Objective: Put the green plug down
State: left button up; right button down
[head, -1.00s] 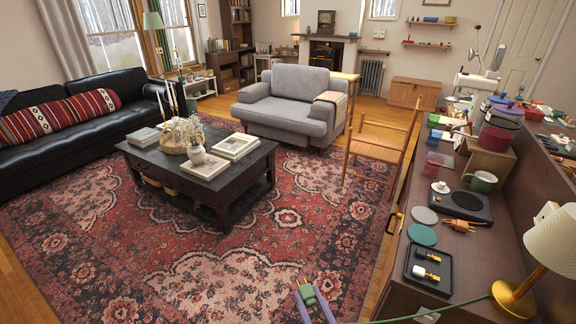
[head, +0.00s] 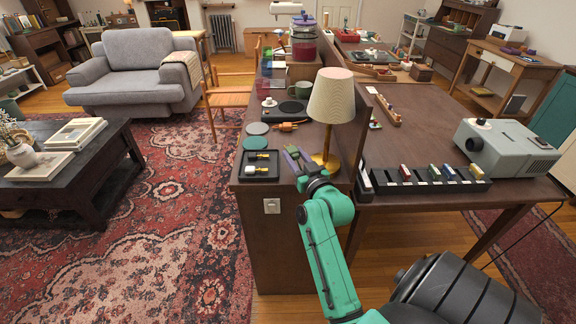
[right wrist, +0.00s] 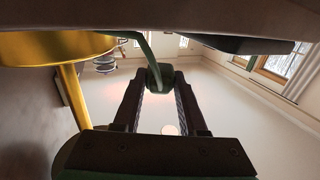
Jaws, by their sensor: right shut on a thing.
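My right gripper (head: 293,158) is at the near end of the dark wooden cabinet top, between a black tray (head: 246,171) and the brass-based lamp (head: 327,165). In the right wrist view its fingers (right wrist: 160,88) are shut on the green plug (right wrist: 155,72). A green cord (right wrist: 136,36) runs from the plug towards the lamp's brass base (right wrist: 50,46). In the head view the plug is mostly hidden by the fingers, and I cannot tell whether it touches the cabinet top. My left gripper is out of view.
A white socket plate (head: 271,206) is on the cabinet's end face. The tray holds small white-and-yellow pieces. Two round coasters (head: 255,143), an orange plug (head: 288,126) and a black round-topped device (head: 293,110) lie behind. A projector (head: 506,150) stands on the table at right.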

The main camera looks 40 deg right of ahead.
notch_tip(320, 180, down, 5)
jog(key=shift+w+r, duration=0.1)
jog(key=shift+r, duration=0.05)
jog(key=shift+f+b, duration=0.2)
jog(key=shift+b, duration=0.15)
jog(key=c, duration=0.7)
grip_release()
jog(key=shift+c, duration=0.2)
jog(key=shift+r, duration=0.1)
